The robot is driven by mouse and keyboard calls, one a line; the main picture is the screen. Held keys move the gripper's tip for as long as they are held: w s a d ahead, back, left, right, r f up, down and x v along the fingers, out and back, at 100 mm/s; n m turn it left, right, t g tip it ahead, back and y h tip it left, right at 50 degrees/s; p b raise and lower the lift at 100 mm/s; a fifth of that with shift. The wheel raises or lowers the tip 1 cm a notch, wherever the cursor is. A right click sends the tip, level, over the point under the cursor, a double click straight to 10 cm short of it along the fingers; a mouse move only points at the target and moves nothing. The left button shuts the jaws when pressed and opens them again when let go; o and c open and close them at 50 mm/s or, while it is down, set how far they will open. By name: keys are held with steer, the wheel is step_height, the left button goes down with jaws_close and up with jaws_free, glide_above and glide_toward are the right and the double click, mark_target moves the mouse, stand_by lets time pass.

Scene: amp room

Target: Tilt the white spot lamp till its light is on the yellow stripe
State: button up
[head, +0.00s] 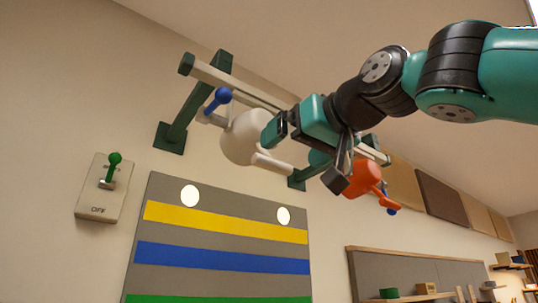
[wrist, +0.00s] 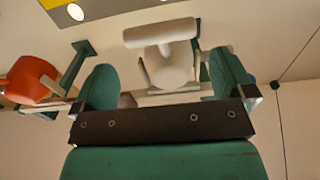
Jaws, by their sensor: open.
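The white spot lamp (head: 240,140) hangs from a rail high on the wall, with a pale bar (head: 272,163) jutting from its lower right. My gripper (head: 292,148) is at the lamp's right side, open. In the wrist view the white lamp (wrist: 168,68) shows between and beyond the fingers of my gripper (wrist: 163,78); I cannot tell whether they touch it. The yellow stripe (head: 225,223) crosses a grey board below. Two round light spots, one at left (head: 190,195) and one at right (head: 283,215), lie along the grey just above it. I cannot tell which lamp makes which.
An orange lamp (head: 362,178) hangs to the right, close to my gripper; it also shows in the wrist view (wrist: 32,80). A blue knob (head: 222,96) is left of the white lamp. The rail (head: 230,85) runs above. A switch (head: 103,187) with green lever is at left.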

mark_target(269, 163)
steer(key=p+x, duration=0.2)
steer(key=x, duration=0.5)
steer(key=shift+w+a+p, duration=0.2)
steer(key=shift+w+p, duration=0.1)
steer(key=c, duration=1)
steer(key=shift+s+d+r, duration=0.5)
steer(key=shift+s+r, duration=0.25)
steer(key=shift+s, duration=0.05)
steer(key=o, duration=0.9)
steer(key=shift+o, duration=0.5)
steer(key=shift+d, duration=0.1)
steer(key=shift+s, duration=0.1)
